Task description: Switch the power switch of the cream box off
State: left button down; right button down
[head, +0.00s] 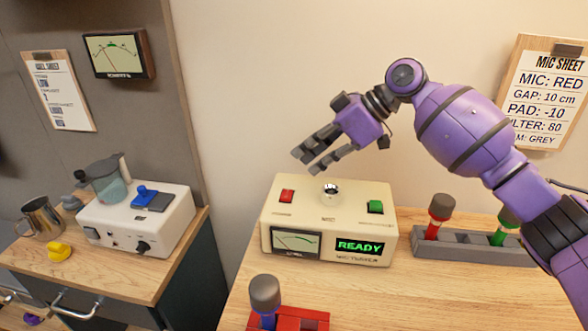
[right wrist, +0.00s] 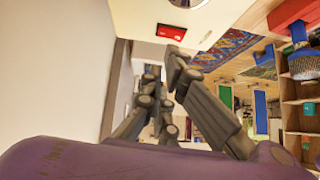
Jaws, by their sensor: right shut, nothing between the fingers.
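The cream box (head: 328,228) stands on the wooden table, with a dial meter (head: 296,242) and a lit green READY display (head: 360,247) on its front. On its top are a red switch (head: 286,196) at left, a round chrome part (head: 330,190) in the middle and a green switch (head: 376,207) at right. Their labels are too small to read. My right gripper (head: 303,162) is shut and empty, above the box's back left part and apart from it. My left gripper is out of view.
Microphones stand in a grey rack (head: 470,246) to the right. Another microphone (head: 265,292) stands at a red holder (head: 300,318) in front. A white machine (head: 140,222) sits on the left counter beside a metal pitcher (head: 41,216). The table's front right is clear.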

jog(key=v, duration=0.4)
jog(key=shift+s+d+r, duration=0.1)
jog(key=shift+d+r, duration=0.2)
jog(key=r, duration=0.1)
jog(key=a+r+b, duration=0.1)
jog(key=r, duration=0.1)
jog(key=shift+s+a+b, duration=0.15)
jog(key=shift+a+b, duration=0.1)
jog(key=shift+b, duration=0.15)
